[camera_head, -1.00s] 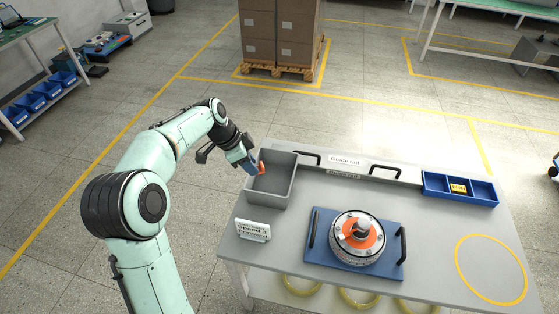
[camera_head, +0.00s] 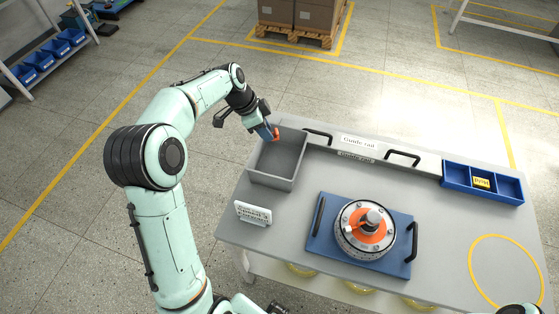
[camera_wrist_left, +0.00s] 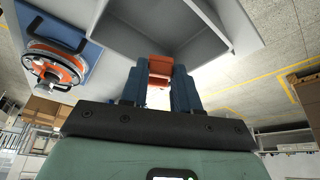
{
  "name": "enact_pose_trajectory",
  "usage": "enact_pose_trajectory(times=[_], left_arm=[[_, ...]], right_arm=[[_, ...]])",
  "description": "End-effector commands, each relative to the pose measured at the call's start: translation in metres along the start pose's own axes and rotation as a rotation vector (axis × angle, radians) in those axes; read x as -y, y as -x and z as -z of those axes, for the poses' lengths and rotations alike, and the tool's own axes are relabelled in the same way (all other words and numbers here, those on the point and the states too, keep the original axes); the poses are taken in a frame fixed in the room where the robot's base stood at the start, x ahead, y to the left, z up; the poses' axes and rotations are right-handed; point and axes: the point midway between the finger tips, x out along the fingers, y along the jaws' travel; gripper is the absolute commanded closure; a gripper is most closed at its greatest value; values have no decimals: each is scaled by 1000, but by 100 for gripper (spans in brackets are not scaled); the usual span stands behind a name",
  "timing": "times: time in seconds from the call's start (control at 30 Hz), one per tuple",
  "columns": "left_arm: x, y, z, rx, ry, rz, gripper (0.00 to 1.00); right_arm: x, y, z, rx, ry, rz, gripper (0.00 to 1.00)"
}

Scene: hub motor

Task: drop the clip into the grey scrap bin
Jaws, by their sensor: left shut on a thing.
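The clip (camera_head: 276,133) is a small orange-red piece. My left gripper (camera_head: 269,132) is shut on it, at the far left edge of the grey scrap bin (camera_head: 272,180). In the left wrist view the clip (camera_wrist_left: 160,68) sits between the two blue fingers of my left gripper (camera_wrist_left: 160,85), with the grey bin (camera_wrist_left: 225,22) just beyond. The bin is open-topped and stands at the table's far left corner; the part of its inside that shows looks empty. A bit of my right arm shows at the bottom right edge; its gripper cannot be made out.
The hub motor (camera_head: 365,229) with an orange ring sits on a blue plate (camera_head: 325,238) with black handles. A guide rail (camera_head: 372,151) runs along the back of the table beside the bin. A blue divided tray (camera_head: 510,187) is at right. A small sign (camera_head: 253,213) stands in front of the bin.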

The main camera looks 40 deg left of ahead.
Motion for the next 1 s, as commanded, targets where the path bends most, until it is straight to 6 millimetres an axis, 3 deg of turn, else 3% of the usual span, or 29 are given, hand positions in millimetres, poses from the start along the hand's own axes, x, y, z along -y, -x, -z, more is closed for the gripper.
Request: enact_pose_trajectory(times=[0.1,0.4,0.43,0.5,0.83,1.0], left_arm=[[0,-11,-5,0,0,0,98],[0,-12,-4,-2,0,2,98],[0,-12,-4,-2,0,2,63],[0,-12,-4,-1,0,1,40],[0,-10,-5,-1,0,2,40],[1,9,-5,-2,0,4,40]], right_arm=[[-4,-8,-4,5,-2,-2,65],[-4,-8,-3,5,-1,-2,65],[-4,-8,-3,5,-1,-2,65],[-4,-8,-3,5,-1,-2,65],[-4,-8,-3,5,-1,-2,65],[-4,-7,-3,4,-1,-1,65]])
